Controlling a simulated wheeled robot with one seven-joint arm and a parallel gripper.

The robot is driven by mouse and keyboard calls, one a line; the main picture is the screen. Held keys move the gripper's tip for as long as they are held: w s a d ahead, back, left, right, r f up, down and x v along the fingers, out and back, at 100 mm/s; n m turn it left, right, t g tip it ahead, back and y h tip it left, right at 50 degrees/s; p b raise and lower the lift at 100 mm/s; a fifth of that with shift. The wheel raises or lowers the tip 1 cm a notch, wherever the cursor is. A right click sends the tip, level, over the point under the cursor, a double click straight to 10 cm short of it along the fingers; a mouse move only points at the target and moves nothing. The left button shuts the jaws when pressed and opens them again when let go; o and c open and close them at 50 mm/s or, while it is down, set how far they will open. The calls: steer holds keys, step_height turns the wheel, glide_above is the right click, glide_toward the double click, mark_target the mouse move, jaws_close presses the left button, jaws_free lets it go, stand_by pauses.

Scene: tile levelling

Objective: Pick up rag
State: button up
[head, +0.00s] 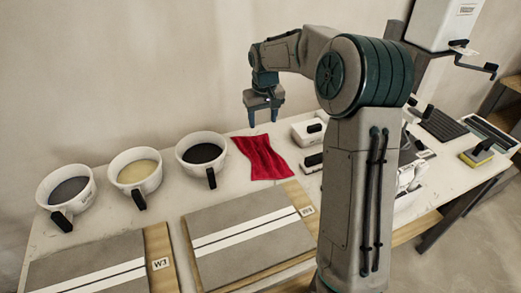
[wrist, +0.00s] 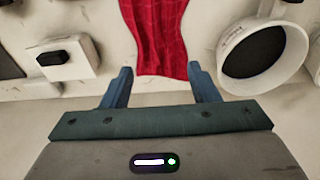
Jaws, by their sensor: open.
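The red rag (head: 262,157) lies spread and slightly creased on the white table, right of the bowls in the head view. In the wrist view the rag (wrist: 153,35) runs from the top edge down to between the fingers. My gripper (head: 264,117) is above the table, over the rag's far end in the head view. In the wrist view my gripper (wrist: 158,80) is open, with one blue finger on either side of the rag's near end. Nothing is held between the fingers. I cannot tell the exact height of the fingertips above the rag.
Three white handled bowls stand left of the rag, the nearest with dark contents (head: 202,153). A white box with a black top part (head: 309,131) is just right of it. Grey tile boards (head: 250,235) lie in front. A yellow sponge tool (head: 477,156) sits far right.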

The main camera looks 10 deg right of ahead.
steer(key=w, duration=0.2)
glide_above(261, 146)
step_height(261, 146, down, 9)
steer(key=shift+d+f, duration=0.1)
steer(key=shift+f+p, duration=0.55)
steer(key=shift+f, duration=2.2)
jaws_close()
steer(key=shift+r, duration=0.1)
